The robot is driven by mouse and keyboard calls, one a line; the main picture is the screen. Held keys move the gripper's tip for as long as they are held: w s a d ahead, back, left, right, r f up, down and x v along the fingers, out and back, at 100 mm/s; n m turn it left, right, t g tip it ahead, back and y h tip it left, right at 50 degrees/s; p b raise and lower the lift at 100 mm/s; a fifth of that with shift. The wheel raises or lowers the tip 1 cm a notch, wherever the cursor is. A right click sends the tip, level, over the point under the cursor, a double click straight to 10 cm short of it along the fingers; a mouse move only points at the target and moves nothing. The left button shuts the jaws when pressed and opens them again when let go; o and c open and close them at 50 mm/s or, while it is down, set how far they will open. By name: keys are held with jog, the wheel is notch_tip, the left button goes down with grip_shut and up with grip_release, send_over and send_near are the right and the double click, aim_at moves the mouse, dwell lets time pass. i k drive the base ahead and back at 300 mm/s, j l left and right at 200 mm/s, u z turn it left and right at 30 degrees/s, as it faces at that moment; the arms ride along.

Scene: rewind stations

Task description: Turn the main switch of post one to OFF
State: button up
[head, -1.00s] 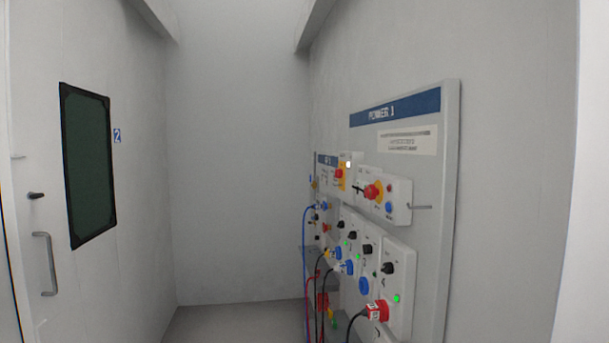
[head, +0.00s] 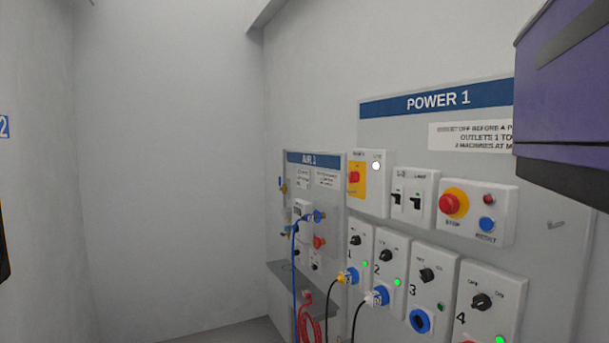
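The POWER 1 board (head: 375,128) hangs on the right wall. At its upper left is a white box (head: 378,200) with a red rotary handle on a yellow plate, which looks like the main switch (head: 355,178). A white lamp (head: 376,166) at its right is bright. The handle's exact position and the small lettering are too small to read. Nothing is in front of the switch. My gripper is not in view.
Right of the switch are two black breakers (head: 406,200) and a red stop button (head: 453,203). Below are several numbered outlets; 1 and 2 hold plugs with hanging cables, while outlet 3 (head: 420,321) is empty. The AIR 1 board (head: 335,215) with hoses stands left.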

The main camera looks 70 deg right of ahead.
aim_at(354, 176)
jog(key=i+z, duration=0.2)
jog(key=i, duration=0.35)
jog(key=i+j+z, duration=0.15)
jog(key=i, duration=0.4)
jog(key=i+j+z, duration=0.2)
jog(key=i, duration=0.35)
